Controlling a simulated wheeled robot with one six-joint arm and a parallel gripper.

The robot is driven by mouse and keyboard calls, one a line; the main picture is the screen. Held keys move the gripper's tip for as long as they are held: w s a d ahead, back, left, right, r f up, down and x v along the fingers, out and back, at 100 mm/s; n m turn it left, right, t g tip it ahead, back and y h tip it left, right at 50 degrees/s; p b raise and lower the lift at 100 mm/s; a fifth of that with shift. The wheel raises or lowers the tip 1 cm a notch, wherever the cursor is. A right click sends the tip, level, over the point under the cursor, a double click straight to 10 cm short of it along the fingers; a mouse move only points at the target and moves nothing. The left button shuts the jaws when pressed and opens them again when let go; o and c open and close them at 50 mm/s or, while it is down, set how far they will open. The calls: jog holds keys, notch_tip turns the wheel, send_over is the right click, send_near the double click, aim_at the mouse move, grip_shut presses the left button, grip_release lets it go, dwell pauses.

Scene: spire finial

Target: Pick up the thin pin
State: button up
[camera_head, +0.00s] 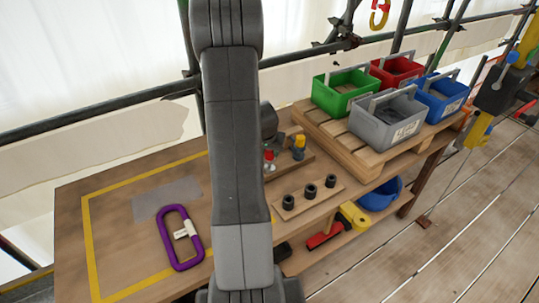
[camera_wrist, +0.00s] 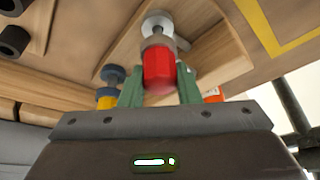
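Which piece is the thin pin is not clear from its look. A red-ended pin with a grey collar (camera_wrist: 158,70) stands at the wooden block, in line with my gripper (camera_wrist: 160,76). My gripper's two green fingers lie on either side of its red end, very close; I cannot tell whether they touch it. In the head view the red pin (camera_head: 269,155) shows low beside my arm, under the grey gripper body (camera_head: 268,121). A yellow pin with a dark blue part (camera_head: 299,142) stands to its right; it also shows left in the wrist view (camera_wrist: 108,98).
A board with several black sockets (camera_head: 310,192) lies in front of the block. A purple carabiner (camera_head: 170,240) lies inside a yellow outline at left. Green (camera_head: 340,92), grey (camera_head: 388,122), red and blue crates stand on a pallet at right. My arm hides the table's middle.

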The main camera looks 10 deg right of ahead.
jog(key=shift+c, duration=0.6)
